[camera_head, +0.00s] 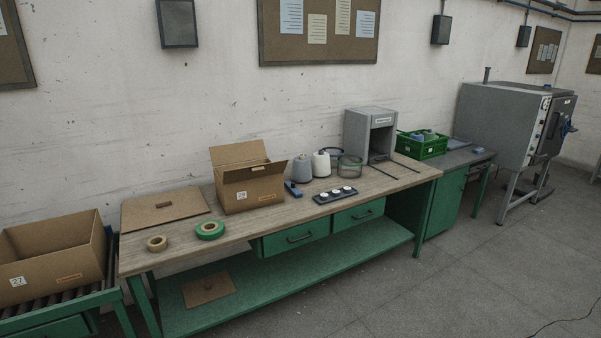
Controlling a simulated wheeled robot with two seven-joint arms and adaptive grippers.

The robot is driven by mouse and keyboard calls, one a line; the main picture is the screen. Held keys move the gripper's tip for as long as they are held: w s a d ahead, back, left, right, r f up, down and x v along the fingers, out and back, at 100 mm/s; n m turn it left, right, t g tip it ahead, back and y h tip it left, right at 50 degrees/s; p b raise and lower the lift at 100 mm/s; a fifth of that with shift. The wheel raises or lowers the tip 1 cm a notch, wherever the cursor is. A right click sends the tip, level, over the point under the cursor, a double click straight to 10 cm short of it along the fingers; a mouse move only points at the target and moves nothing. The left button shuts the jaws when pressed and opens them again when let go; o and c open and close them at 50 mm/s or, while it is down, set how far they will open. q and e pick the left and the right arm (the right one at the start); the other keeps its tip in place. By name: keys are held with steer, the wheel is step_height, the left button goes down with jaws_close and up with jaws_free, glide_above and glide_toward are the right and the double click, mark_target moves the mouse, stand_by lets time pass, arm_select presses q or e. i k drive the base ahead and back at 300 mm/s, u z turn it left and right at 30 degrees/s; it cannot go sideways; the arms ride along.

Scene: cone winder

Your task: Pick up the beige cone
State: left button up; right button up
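A pale, off-white cone of yarn (321,164) stands upright on the wooden workbench (385,184), toward its back. It is the closest match to the beige cone in view. A grey-blue cone (302,170) stands upright just left of it. Neither of my grippers is in view.
An open cardboard box (252,190) stands left of the cones. A dark tray with white round pieces (335,195) and a small blue item (293,189) lie in front. A grey machine (371,135) and green crate (421,148) are right. The floor (430,285) in front is clear.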

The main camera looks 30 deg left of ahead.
mark_target(321, 160)
steer(key=z, duration=0.25)
steer(key=i, duration=3.25)
steer(key=u, duration=1.6)
steer(key=i, duration=0.95)
steer(key=u, duration=1.1)
steer(key=i, duration=0.2)
steer(key=u, duration=0.05)
